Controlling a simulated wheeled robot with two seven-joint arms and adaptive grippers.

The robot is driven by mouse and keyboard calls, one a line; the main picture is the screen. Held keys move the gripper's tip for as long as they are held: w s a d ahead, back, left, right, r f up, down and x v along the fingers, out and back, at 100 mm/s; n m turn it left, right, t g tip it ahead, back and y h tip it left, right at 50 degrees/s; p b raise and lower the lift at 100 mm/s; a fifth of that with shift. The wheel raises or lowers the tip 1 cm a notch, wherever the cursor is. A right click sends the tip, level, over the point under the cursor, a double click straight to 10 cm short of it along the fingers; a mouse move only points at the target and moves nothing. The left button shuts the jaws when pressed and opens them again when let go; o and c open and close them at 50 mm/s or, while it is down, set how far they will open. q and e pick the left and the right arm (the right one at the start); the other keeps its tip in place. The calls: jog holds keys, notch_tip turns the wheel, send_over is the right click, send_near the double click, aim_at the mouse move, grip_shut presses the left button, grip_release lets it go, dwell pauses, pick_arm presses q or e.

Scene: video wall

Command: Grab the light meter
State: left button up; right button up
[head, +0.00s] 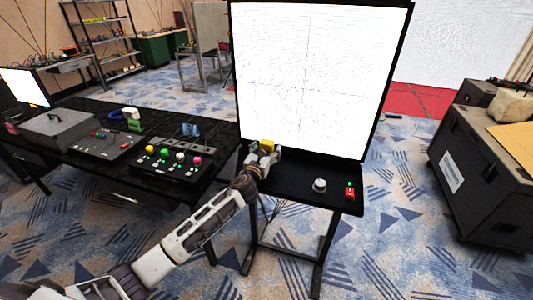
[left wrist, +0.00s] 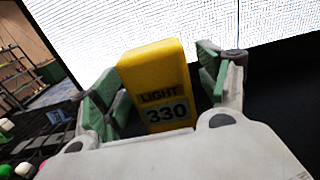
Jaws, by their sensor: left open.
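In the head view the light meter (head: 267,146) shows as a small yellow block on the black shelf (head: 335,197) below the white screen. My left gripper (head: 264,155) is open around it and hides its lower part. My right gripper is not in view.
A white knob (head: 320,185) and a red switch box (head: 350,192) sit on the shelf to the right. The bright screen (head: 310,80) rises just behind. A black table (head: 60,178) with control panels stands left; a black case (head: 485,170) stands right.

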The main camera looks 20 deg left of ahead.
pick_arm(q)
jog(key=c, duration=1.3)
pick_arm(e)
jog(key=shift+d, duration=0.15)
pick_arm(q)
jog(key=shift+r, duration=0.15)
jog(key=shift+r, duration=0.5)
notch_tip(320, 180, up, 8)
jog(key=shift+f+p, duration=0.15)
jog(key=shift+p, duration=0.6)
jog(key=shift+r, duration=0.55)
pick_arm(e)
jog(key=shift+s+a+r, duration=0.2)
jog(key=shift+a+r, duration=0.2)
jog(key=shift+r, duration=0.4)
